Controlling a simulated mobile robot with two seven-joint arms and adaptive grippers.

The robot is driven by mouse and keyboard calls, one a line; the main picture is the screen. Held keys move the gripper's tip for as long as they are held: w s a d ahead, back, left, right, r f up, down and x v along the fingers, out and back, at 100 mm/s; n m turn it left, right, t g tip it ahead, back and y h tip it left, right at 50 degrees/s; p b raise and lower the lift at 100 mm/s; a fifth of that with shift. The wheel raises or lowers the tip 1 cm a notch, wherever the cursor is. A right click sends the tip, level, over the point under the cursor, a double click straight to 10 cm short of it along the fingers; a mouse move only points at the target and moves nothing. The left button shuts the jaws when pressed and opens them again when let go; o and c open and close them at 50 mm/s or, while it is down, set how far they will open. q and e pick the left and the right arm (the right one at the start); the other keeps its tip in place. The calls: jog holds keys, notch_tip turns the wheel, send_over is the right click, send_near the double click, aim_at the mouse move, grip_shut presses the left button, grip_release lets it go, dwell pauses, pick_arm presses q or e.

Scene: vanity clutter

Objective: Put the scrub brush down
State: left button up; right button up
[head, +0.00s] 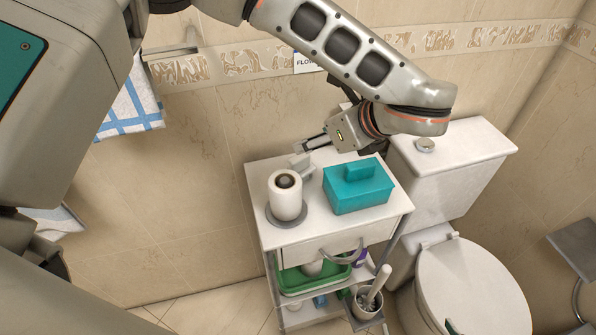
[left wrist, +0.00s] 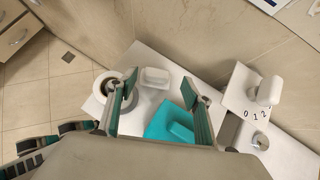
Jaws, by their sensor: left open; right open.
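A teal block with a raised grip (head: 358,190) rests on the white cart top (head: 275,240); it shows in the left wrist view too (left wrist: 172,124). A small white block (left wrist: 155,77) lies near it. I cannot tell for sure which is the scrub brush; no bristles show on either.
A paper roll (head: 286,196) stands at the cart's front left. A toilet (head: 470,290) stands to the right. A white-handled brush (head: 376,285) stands in a holder low on the cart's side. A green tray (head: 300,280) is on a lower shelf.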

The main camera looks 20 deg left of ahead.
pick_arm(q)
jog(key=b, duration=0.2)
send_near(301, 158)
jog(key=x, duration=0.4)
jog(key=shift+s+d+f, duration=0.1)
jog(key=shift+a+f, duration=0.25)
jog(key=shift+a, duration=0.05)
jog(key=b+x, duration=0.1)
jog(key=x, duration=0.3)
jog(key=shift+a+f, duration=0.2)
jog(key=shift+f, duration=0.05)
jog(key=shift+w+a+f+b, duration=0.15)
jog(key=shift+w+b, duration=0.15)
jog(key=shift+w, duration=0.05)
jog(key=c, duration=1)
pick_arm(e)
jog(key=f, duration=0.4)
jog(key=shift+s+d+f, duration=0.1)
jog(key=shift+s+f, duration=0.15)
jog(key=shift+s, duration=0.05)
